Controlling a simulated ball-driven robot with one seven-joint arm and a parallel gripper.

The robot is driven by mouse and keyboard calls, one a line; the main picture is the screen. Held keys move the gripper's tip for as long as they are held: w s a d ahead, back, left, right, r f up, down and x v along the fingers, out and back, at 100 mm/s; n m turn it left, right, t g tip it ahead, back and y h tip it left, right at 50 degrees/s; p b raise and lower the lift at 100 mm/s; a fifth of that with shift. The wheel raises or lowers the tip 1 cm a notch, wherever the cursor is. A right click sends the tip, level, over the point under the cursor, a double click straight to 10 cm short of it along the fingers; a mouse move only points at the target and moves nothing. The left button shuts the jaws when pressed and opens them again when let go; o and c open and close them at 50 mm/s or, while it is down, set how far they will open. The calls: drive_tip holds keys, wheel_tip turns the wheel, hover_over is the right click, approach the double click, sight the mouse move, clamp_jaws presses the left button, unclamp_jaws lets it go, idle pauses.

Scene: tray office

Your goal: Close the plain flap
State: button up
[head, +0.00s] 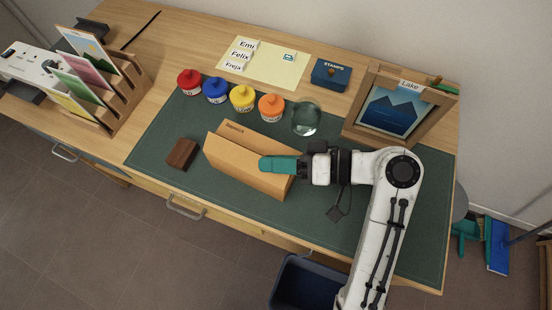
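A tan cardboard box (240,172) sits on the green desk mat in the middle of the desk. A panel with small dark lettering (236,130) shows along its far side. A broad plain panel faces the near side; I cannot tell whether it is the plain flap or the box wall. My gripper (268,164) reaches in from the right, with its teal fingers over the right part of the box. The fingers overlap in this view, so their opening and any contact are unclear. They hide part of the box's right end.
A dark brown block (182,154) lies left of the box. Red, blue, yellow and orange jars (271,107) and a glass globe (306,118) stand behind it. A framed picture (391,110) stands at the right. Mat is bare along the front edge.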

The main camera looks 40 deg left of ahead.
clamp_jaws()
drive_tip(key=shift+w+f+m+g+p, duration=0.2)
drive_tip(key=shift+m+g+p, duration=0.2)
drive_tip(key=shift+m+p, duration=0.3)
unclamp_jaws()
